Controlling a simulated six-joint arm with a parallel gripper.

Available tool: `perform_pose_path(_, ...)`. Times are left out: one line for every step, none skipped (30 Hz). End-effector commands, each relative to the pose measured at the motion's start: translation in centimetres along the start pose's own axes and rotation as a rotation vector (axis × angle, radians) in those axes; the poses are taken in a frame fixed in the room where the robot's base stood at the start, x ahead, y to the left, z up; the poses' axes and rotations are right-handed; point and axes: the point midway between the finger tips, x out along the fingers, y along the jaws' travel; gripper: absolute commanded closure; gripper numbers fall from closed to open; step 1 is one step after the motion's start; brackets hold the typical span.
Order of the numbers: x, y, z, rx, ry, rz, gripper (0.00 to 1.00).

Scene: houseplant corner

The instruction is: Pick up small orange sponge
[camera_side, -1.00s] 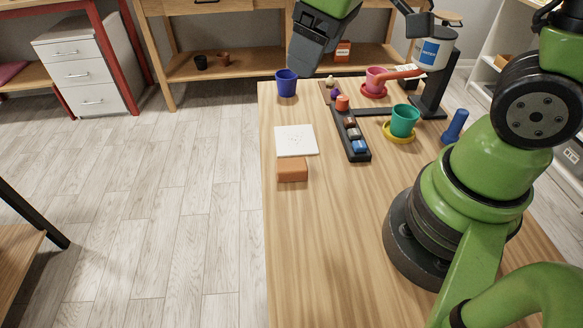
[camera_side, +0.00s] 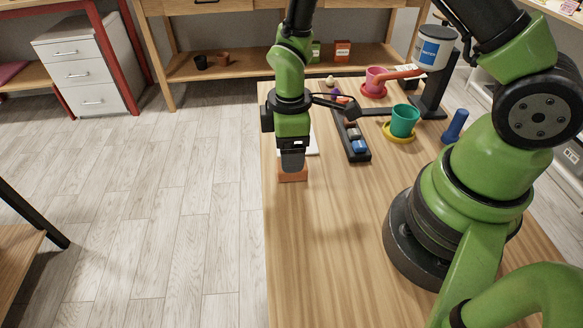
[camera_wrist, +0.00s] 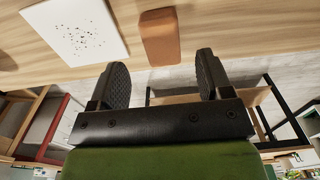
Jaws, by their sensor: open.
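The small orange sponge (camera_side: 293,177) is a block lying on the wooden table near its left edge. In the wrist view the sponge (camera_wrist: 160,37) sits at the top centre, in line with the gap between my fingers. My gripper (camera_side: 292,168) points down right above the sponge in the side view and hides part of its top. In the wrist view my gripper (camera_wrist: 161,66) has its two dark fingers wide apart with nothing held. The sponge looks just beyond the fingertips; the exact height gap cannot be told.
A white speckled square (camera_wrist: 75,28) lies beside the sponge, mostly behind my gripper in the side view (camera_side: 313,146). A black tray (camera_side: 361,157) with small coloured items is to the right. A teal pot (camera_side: 403,121) stands on a yellow saucer (camera_side: 400,138). The front table is clear.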

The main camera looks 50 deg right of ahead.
Motion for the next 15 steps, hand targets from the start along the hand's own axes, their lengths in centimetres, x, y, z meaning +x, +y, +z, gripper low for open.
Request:
perform_pose_path(0.7,-0.1,0.1,0.0,-0.004,-0.003,0.28)
perform_pose_path(1.1,-0.2,0.2,-0.001,-0.004,-0.003,0.28)
perform_pose_path(1.7,-0.2,0.2,-0.001,-0.005,-0.004,0.28)
perform_pose_path(2.2,-0.3,0.3,-0.001,-0.006,-0.004,0.28)
perform_pose_path(2.7,-0.3,0.3,-0.001,-0.005,-0.004,0.28)
perform_pose_path(3.3,-0.3,0.3,0.001,-0.005,-0.004,0.28)
perform_pose_path(3.6,-0.3,0.3,0.001,-0.003,-0.002,0.28)
perform_pose_path(4.0,-0.3,0.3,0.001,-0.004,-0.002,0.28)
perform_pose_path(4.3,-0.3,0.3,0.001,-0.003,-0.001,0.28)
perform_pose_path(4.5,-0.3,0.3,0.0,-0.003,-0.001,0.28)
perform_pose_path(4.7,-0.3,0.3,0.0,-0.002,0.0,0.28)
perform_pose_path(4.8,-0.2,0.2,0.001,-0.002,0.0,0.28)
perform_pose_path(4.8,-0.2,0.2,0.001,-0.002,0.0,0.28)
perform_pose_path(4.8,-0.2,0.2,0.001,-0.001,0.001,0.28)
perform_pose_path(4.8,-0.2,0.2,0.001,-0.001,0.001,0.28)
